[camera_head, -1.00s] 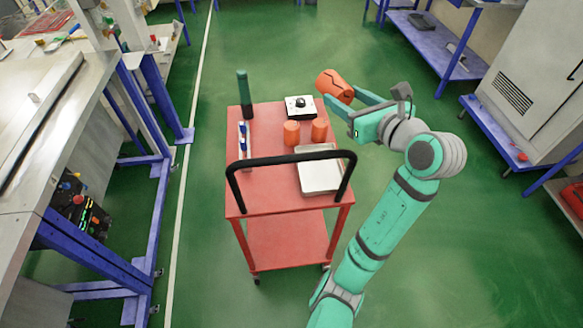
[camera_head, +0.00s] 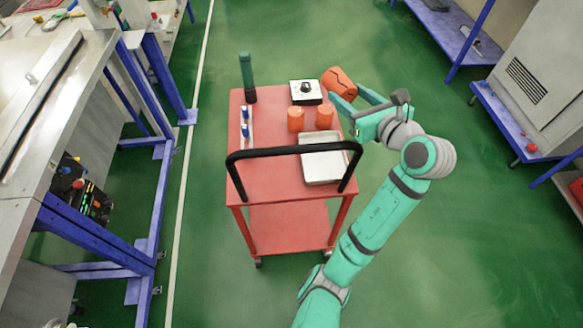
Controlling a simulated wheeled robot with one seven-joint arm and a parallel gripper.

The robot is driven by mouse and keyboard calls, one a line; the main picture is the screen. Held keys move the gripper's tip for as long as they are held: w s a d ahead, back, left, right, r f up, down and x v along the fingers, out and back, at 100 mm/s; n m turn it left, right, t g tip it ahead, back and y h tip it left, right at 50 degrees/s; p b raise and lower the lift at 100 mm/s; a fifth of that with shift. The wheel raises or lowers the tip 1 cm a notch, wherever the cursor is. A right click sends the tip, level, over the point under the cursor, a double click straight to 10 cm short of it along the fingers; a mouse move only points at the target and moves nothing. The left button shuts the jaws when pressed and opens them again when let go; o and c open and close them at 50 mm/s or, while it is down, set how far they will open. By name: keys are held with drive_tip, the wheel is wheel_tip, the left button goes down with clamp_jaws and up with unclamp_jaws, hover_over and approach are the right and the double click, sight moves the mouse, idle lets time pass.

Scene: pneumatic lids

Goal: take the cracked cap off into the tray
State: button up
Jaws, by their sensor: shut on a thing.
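An orange cap (camera_head: 338,81) with a dark crack line across its side is held in my gripper (camera_head: 349,93), which is shut on it. The cap is tilted and appears raised, beyond the right rear of the red cart. The empty white tray (camera_head: 309,149) lies at the right near part of the cart top, behind the black handle. Two more orange caps or cylinders, a left one (camera_head: 296,119) and a right one (camera_head: 324,116), stand upright just beyond the tray. No crack can be made out on them at this size.
The red cart (camera_head: 264,178) also carries a dark green cylinder (camera_head: 247,78), a white box with a black knob (camera_head: 306,92) and a narrow rack with blue-topped items (camera_head: 245,128). A black handle (camera_head: 290,150) arches over its near edge. Green floor is clear around the cart.

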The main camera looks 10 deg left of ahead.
drive_tip(key=shift+f, duration=0.1)
drive_tip(key=o, duration=1.2)
drive_tip(key=shift+c, duration=0.2)
drive_tip(key=v, duration=1.1)
drive_tip(key=shift+a, duration=0.1)
